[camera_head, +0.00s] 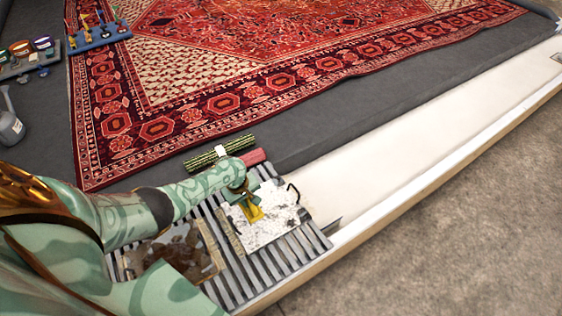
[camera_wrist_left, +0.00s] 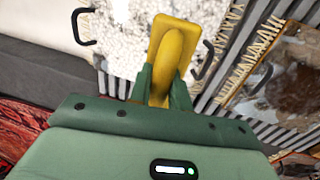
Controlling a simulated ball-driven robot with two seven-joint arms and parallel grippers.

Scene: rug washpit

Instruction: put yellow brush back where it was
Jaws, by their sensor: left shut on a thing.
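My left gripper (camera_head: 243,188) is shut on the yellow brush (camera_head: 254,213), over a white speckled piece (camera_head: 268,228) on the slatted grate. In the left wrist view the gripper (camera_wrist_left: 161,85) has one finger on each side of the yellow brush (camera_wrist_left: 175,48), which points away over the speckled piece (camera_wrist_left: 130,25). I cannot tell whether the brush touches that piece. Part of the brush is hidden between the fingers. My right gripper is not in view.
A brown fringed piece (camera_head: 178,252) lies beside it on the grate (camera_head: 284,262). Green (camera_head: 205,157) and red (camera_head: 253,157) rolls lie at the rug's (camera_head: 215,105) near edge. A blue rack (camera_head: 98,38), a tray with bowls (camera_head: 28,60) and a grey can (camera_head: 10,127) stand far left.

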